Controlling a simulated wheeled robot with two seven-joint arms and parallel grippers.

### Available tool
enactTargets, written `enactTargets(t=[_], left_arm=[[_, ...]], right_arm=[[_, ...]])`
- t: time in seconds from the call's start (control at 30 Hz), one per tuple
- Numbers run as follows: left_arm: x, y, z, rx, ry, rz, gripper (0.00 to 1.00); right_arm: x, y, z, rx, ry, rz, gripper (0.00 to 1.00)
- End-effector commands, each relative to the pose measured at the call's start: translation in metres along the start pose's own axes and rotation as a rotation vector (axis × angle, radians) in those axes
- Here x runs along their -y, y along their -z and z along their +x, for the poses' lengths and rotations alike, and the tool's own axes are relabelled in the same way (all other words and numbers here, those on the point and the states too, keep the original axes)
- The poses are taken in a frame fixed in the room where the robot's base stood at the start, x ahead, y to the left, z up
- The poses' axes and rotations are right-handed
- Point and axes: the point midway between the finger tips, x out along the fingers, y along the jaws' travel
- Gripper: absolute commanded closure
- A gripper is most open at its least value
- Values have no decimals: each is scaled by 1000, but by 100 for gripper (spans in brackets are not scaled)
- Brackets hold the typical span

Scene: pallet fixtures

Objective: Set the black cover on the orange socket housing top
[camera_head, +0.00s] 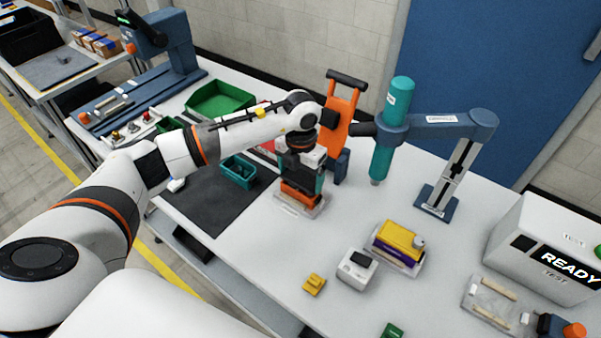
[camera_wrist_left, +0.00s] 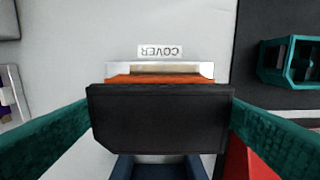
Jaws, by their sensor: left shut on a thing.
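My left gripper (camera_head: 302,178) is above the orange socket housing (camera_head: 299,194) in the head view. In the left wrist view, its two teal fingers (camera_wrist_left: 160,125) close on the black cover (camera_wrist_left: 160,118) from both sides. The cover hides most of the orange housing (camera_wrist_left: 160,79), whose edge shows just beyond it. The housing sits on a pale fixture (camera_head: 310,211) labelled COVER in the left wrist view. I cannot tell whether the cover touches the housing. My right gripper is not in view.
An orange frame (camera_head: 341,107) stands behind the fixture. A teal tool on an arm (camera_head: 390,130) is to its right. A teal bin (camera_head: 238,171) sits on the dark mat (camera_head: 205,205) to the left. A yellow and purple part (camera_head: 398,242) and a white box (camera_head: 356,269) stand front right.

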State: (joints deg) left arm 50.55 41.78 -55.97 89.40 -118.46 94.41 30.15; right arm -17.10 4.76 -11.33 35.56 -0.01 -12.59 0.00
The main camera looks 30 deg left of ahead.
Motion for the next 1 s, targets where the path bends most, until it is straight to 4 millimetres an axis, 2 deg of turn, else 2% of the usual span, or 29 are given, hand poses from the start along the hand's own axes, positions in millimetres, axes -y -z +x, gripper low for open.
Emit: enactTargets(t=[1.0], left_arm=[[0,0,0,0,0,0,32]], right_arm=[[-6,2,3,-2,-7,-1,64]])
